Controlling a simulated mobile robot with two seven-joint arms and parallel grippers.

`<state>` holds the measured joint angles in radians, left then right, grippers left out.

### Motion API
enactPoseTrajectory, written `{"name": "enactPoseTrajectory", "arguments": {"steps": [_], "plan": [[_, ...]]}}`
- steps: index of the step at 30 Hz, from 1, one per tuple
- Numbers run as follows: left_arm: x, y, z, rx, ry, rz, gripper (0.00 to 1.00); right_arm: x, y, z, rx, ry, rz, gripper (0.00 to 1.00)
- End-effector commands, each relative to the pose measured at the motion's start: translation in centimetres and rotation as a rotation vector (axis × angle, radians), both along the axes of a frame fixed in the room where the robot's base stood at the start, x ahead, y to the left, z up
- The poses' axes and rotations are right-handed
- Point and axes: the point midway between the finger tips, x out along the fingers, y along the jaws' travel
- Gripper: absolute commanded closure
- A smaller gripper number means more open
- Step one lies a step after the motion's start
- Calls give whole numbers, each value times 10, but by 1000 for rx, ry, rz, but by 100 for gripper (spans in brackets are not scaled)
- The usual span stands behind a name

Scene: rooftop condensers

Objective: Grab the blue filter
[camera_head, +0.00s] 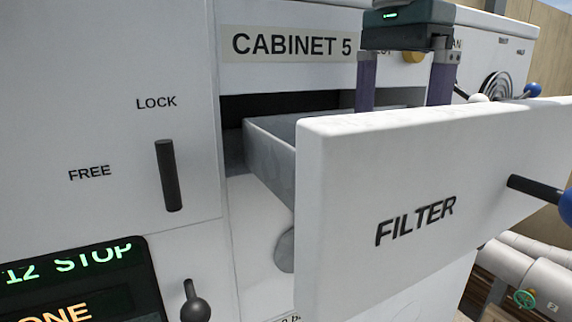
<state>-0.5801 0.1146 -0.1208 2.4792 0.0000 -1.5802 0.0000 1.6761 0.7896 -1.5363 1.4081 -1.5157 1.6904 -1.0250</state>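The blue filter does not show. The drawer (340,215), marked FILTER, is pulled out of the cabinet, and its tall white front hides most of the inside. One gripper (404,95), which I take as my right, points down over the drawer behind that front. Its two purple fingers are wide apart, and their tips are hidden. My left gripper is not in view.
A dark lever (168,175) stands between LOCK and FREE. A round knob (196,308) and a lit display (75,285) are below. A blue-ended rod (535,188) sticks out from the drawer front.

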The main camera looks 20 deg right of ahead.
Motion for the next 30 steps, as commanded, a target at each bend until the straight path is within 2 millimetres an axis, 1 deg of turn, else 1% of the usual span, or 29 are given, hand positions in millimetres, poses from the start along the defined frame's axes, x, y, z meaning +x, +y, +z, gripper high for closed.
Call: {"name": "enactPoseTrajectory", "arguments": {"steps": [1, 6, 27, 29, 30], "plan": [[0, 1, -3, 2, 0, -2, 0, 0, 0, -3, 1, -1, 0, 0], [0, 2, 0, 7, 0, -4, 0, 0, 0, -1, 1, 0, 0, 0], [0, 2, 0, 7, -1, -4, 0, 0, 0, -1, 1, 0, 0, 79], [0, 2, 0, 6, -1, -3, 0, 0, 0, -1, 1, 0, 0, 86], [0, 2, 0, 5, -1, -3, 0, 0, 0, 0, 1, 0, 0, 87]]}}
